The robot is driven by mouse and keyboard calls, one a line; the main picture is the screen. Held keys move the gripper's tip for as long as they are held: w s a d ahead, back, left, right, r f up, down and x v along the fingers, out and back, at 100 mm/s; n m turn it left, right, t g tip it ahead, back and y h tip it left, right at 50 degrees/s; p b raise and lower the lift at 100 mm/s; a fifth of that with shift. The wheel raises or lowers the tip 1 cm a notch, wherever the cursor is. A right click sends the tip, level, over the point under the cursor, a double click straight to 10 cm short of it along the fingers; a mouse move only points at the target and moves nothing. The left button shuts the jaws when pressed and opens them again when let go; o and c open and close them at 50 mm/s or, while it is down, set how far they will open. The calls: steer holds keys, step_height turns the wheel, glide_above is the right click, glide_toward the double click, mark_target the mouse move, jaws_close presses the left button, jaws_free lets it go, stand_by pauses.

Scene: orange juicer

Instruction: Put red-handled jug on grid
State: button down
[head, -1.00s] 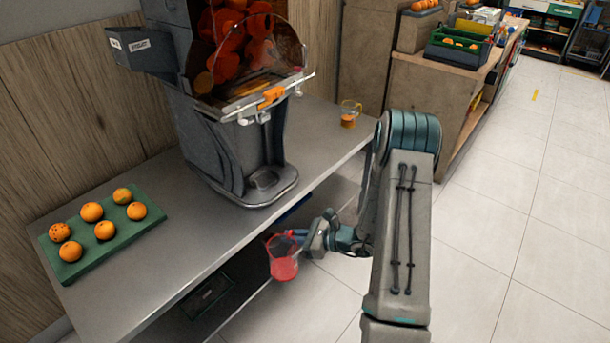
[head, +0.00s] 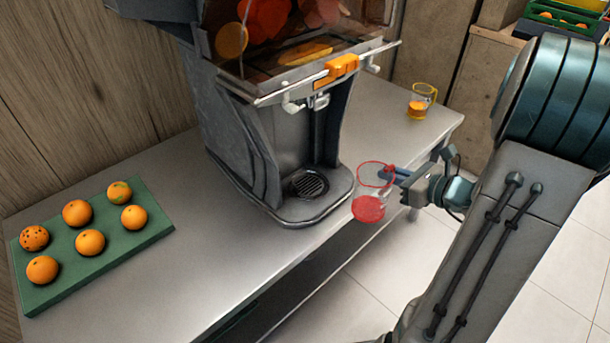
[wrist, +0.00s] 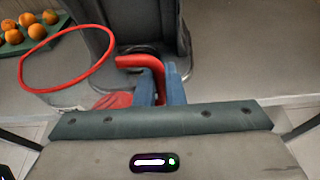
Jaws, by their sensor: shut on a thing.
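The red-handled jug (head: 369,206) is clear with a red rim and a red base. In the head view it is upright, just right of the juicer's front tray and by the table's front edge. My gripper (head: 392,174) is shut on its red handle, from the right. In the wrist view the blue fingers (wrist: 160,92) clasp the handle (wrist: 142,62), and the jug's red rim (wrist: 66,58) shows at left. The grid (head: 308,184) is a dark round grate in the tray under the juicer's spout; the jug is apart from it.
The juicer (head: 235,120) stands on the grey table, with taps (head: 318,100) hanging above the grid. A green board (head: 90,245) with several oranges lies at left. A yellow-handled jug (head: 420,102) stands on the table at back right.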

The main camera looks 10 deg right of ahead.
steer(key=shift+w+a, duration=0.1)
steer(key=shift+w, duration=0.2)
steer(key=r+x, duration=0.1)
steer(key=x, duration=0.5)
steer(key=r+x, duration=0.1)
steer(key=x, duration=0.5)
steer(key=b+x, duration=0.1)
steer(key=x, duration=0.6)
steer(key=shift+w+a+r, duration=0.25)
steer(key=shift+w+r, duration=0.15)
steer(key=shift+w+a+f+b, duration=0.15)
steer(key=shift+f+b, duration=0.35)
steer(key=shift+f, duration=1.5)
steer(key=shift+f, duration=0.1)
steer(key=c, duration=1.9)
jaws_free()
steer(key=shift+o, duration=0.5)
